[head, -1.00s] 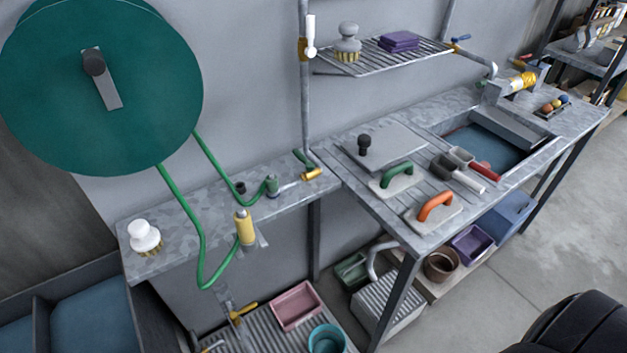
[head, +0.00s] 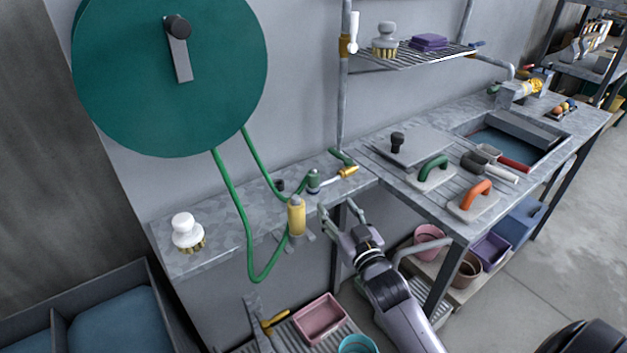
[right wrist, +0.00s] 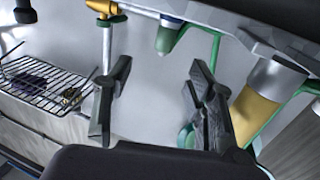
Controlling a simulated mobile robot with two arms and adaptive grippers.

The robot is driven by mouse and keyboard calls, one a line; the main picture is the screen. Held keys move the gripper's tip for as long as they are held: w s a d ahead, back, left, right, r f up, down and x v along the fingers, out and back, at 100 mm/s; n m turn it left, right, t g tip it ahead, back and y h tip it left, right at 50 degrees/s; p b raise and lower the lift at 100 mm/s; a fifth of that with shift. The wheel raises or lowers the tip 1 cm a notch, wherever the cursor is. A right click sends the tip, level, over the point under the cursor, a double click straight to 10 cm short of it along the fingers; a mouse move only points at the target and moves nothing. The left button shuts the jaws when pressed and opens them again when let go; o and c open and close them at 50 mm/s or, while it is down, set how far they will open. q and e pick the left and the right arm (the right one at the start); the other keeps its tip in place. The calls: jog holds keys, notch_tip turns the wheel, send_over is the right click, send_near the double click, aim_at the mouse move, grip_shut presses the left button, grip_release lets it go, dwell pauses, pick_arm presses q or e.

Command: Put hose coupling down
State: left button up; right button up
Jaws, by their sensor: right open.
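A green hose coupling (head: 313,180) lies on the narrow grey counter, at the end of a hose from the big green reel (head: 170,75). A thin metal pipe and brass fitting (head: 348,172) are beside it. My right gripper (head: 338,211) is open and empty in front of the counter edge, apart from the coupling. In the right wrist view its spread fingers (right wrist: 160,78) frame bare grey, with the green coupling (right wrist: 172,38) beyond them. My left gripper is out of view.
A white brush (head: 187,232) stands on the counter's left end. The sink bench at right holds a green-handled float (head: 433,168) and an orange-handled float (head: 472,196). A pink tray (head: 320,318) is below. Counter space between brush and yellow cylinder is clear.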

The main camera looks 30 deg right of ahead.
aim_at(316, 181)
jog(key=w, duration=0.8)
jog(key=shift+d, duration=0.4)
jog(key=shift+w+f+p, duration=0.1)
jog(key=shift+w+p, duration=0.5)
jog(key=shift+w, duration=2.4)
jog(key=shift+c, duration=0.6)
grip_shut()
